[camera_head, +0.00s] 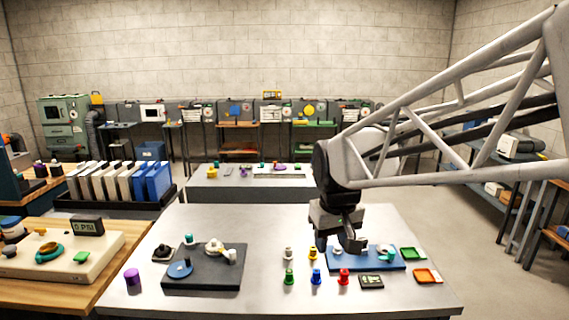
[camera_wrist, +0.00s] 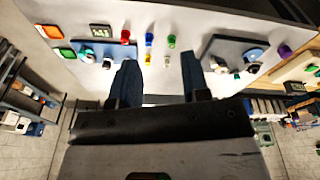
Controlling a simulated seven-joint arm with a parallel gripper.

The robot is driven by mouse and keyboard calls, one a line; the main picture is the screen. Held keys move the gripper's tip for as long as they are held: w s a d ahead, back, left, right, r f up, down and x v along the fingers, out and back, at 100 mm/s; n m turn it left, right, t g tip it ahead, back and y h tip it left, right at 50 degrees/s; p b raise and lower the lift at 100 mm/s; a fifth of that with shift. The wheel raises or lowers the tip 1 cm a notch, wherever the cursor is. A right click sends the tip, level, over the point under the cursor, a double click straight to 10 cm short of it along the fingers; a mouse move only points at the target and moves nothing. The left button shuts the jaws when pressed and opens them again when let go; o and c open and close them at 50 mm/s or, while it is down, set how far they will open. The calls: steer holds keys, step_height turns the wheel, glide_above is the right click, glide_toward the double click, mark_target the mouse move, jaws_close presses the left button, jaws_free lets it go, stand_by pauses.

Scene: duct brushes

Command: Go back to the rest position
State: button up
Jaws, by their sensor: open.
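My gripper (camera_head: 341,240) hangs from the arm over the right part of the grey table (camera_head: 230,215), just above and left of the blue tray (camera_head: 375,263). In the wrist view its two fingers (camera_wrist: 159,68) stand well apart with nothing between them. A dark board (camera_head: 205,282) with a blue disc (camera_head: 179,270) and a white ring-like part (camera_head: 214,246) lies to the left. Between board and tray stand several small coloured pieces, among them green (camera_head: 289,277), blue (camera_head: 316,276), red (camera_head: 344,276) and yellow (camera_head: 312,254). The gripper hides part of the blue tray's left end.
A purple cylinder (camera_head: 132,277) stands near the table's left edge. Green (camera_head: 412,254) and orange (camera_head: 428,276) squares and a small display (camera_head: 371,282) lie at the right. A wooden bench (camera_head: 70,270) adjoins on the left, and a second table (camera_head: 250,185) stands behind.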

steer(key=s+d+f+m, duration=0.1)
steer(key=s+d, duration=0.3)
steer(key=s, duration=0.6)
steer(key=s+d+f+m, duration=0.2)
steer(key=s+d+f, duration=0.1)
steer(key=s, duration=0.6)
steer(key=shift+s+d+m+t, duration=0.3)
steer(key=shift+s+d+t, duration=0.1)
steer(key=shift+d, duration=0.45)
steer(key=shift+f, duration=0.1)
